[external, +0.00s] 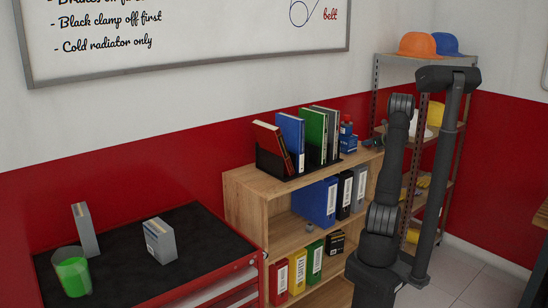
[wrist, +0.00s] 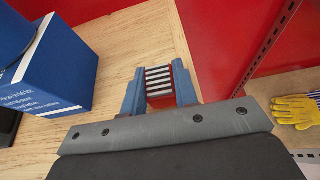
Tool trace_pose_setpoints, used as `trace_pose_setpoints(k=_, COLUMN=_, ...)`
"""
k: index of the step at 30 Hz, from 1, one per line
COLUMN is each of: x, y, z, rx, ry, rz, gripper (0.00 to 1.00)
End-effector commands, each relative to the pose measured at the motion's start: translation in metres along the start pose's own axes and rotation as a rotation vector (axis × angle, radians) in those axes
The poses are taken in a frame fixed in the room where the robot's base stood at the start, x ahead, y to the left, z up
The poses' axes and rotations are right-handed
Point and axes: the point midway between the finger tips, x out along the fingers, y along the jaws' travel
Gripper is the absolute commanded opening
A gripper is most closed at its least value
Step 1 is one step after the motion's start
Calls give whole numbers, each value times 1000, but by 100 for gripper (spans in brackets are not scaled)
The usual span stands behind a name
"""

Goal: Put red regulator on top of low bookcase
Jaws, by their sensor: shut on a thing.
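In the wrist view, my gripper (wrist: 157,88) has blue fingers shut on the red regulator (wrist: 160,103), a small red block with pale ribs across it. Behind it is the light wooden top of the low bookcase (wrist: 125,45); I cannot tell whether the regulator touches the wood. In the external view, the low bookcase (external: 243,182) stands against the wall. My arm reaches to the right end of its top and hides part of it. The fingers and regulator are hard to make out there.
A blue box (wrist: 62,65) stands on the bookcase top, left of my gripper. Farther left is a black rack of books (external: 290,140). A metal shelf unit with yellow gloves (wrist: 297,110) stands right of the bookcase. The red wall (wrist: 220,40) is close behind.

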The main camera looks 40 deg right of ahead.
Motion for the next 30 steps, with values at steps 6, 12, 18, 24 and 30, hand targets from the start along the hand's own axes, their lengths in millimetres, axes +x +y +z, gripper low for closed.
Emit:
trace_pose_setpoints(k=6, x=1, y=0, z=-3, rx=0, ry=0, rz=0, gripper=49)
trace_pose_setpoints(k=12, x=1, y=0, z=-2, rx=1, ry=0, rz=0, gripper=49)
trace_pose_setpoints(k=18, x=-7, y=-1, z=1, rx=0, ry=0, rz=-2, gripper=49)
trace_pose_setpoints(k=24, x=-45, y=-1, z=1, rx=1, ry=0, rz=-5, gripper=49)
trace_pose_setpoints(k=30, x=-88, y=-1, z=1, rx=0, ry=0, rz=-4, gripper=49)
